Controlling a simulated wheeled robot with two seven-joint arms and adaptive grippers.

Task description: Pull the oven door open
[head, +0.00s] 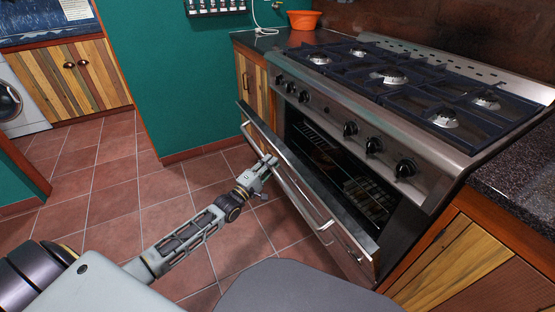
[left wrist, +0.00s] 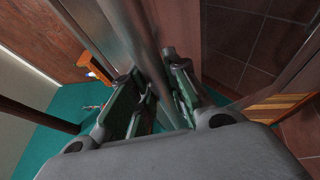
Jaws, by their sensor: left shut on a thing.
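The oven (head: 345,110) is a steel range with a row of black knobs along its front. Its door (head: 310,190) is tilted partly open, and wire racks show in the dark gap above it. A long steel bar handle (head: 305,205) runs across the door's outer face. My left gripper (head: 268,165) is shut on the handle, left of its middle. In the left wrist view the handle bar (left wrist: 142,40) runs between the fingers of my left gripper (left wrist: 155,95). My right gripper is in neither view.
The stovetop (head: 390,75) has several burners and dark grates. Wooden cabinets (head: 470,255) with a dark counter stand right of the oven. An orange bowl (head: 304,19) sits on the counter at the back. The tiled floor (head: 110,180) left of the door is clear.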

